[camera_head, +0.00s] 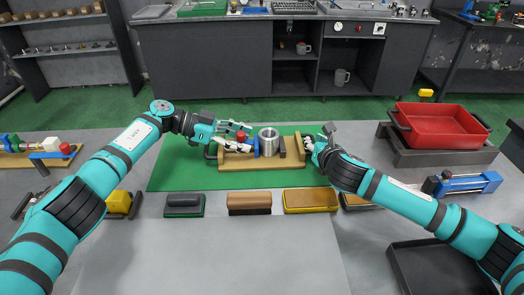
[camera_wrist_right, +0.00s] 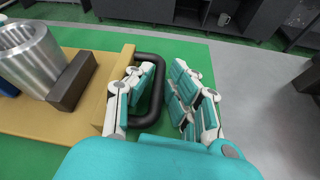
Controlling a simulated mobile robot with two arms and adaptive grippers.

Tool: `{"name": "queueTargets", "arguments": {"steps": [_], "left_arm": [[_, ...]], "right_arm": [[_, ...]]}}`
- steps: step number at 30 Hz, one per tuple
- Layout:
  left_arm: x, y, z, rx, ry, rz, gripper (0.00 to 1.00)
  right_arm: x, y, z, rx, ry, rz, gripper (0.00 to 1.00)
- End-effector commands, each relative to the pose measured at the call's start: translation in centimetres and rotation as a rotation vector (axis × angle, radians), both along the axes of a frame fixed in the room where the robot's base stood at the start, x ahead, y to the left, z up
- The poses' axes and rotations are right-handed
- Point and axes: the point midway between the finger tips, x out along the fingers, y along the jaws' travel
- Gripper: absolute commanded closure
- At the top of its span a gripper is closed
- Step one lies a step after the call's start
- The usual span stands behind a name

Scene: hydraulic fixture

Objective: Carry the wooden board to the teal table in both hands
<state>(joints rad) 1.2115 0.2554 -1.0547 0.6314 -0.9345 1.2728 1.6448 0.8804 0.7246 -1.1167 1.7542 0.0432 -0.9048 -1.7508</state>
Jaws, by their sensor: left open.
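The wooden board (camera_head: 262,179) lies on a green mat on the grey table. It carries a metal cylinder (camera_head: 269,139), blue and red parts and a dark brown block; it also shows in the right wrist view (camera_wrist_right: 85,112). My left gripper (camera_head: 240,136) is open at the board's left end, partly hiding it and the black left handle (camera_head: 210,151). My right gripper (camera_head: 314,148) is open at the right end. In the right wrist view its fingers (camera_wrist_right: 162,96) stand either side of the black right handle's outer bar (camera_wrist_right: 158,85). I cannot make out a teal table.
In front of the mat (camera_head: 180,174) lie several brush-like blocks, including a yellow one (camera_head: 310,200). A red tray (camera_head: 440,125) on a dark stand is at the right, with a blue vise (camera_head: 468,184) nearer. A dark cabinet (camera_head: 200,65) stands behind; the table's front middle is clear.

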Motion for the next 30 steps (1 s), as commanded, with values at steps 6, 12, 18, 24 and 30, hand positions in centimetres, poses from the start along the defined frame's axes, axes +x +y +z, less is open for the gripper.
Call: {"name": "queueTargets", "arguments": {"steps": [6, 12, 18, 24, 30], "left_arm": [[0.0, -0.09, -0.05, 0.0, 0.0, 0.0, 0.51], [0.0, -0.07, -0.03, 0.0, 0.0, 0.0, 0.69], [0.0, -0.07, -0.02, 0.0, 0.0, 0.0, 0.96], [0.02, -0.05, -0.01, 0.0, 0.0, 0.001, 1.0], [0.05, -0.07, 0.57, -0.002, -0.001, 0.001, 1.0]], "right_arm": [[0.07, 0.04, -0.02, 0.0, 0.0, 0.001, 0.83], [0.05, 0.03, -0.03, 0.0, 0.0, 0.0, 1.0], [0.05, 0.01, -0.04, 0.0, 0.0, 0.0, 1.0], [0.03, 0.0, -0.05, 0.0, 0.001, 0.0, 1.0], [0.07, 0.0, 0.52, 0.0, -0.002, 0.0, 1.0]]}}
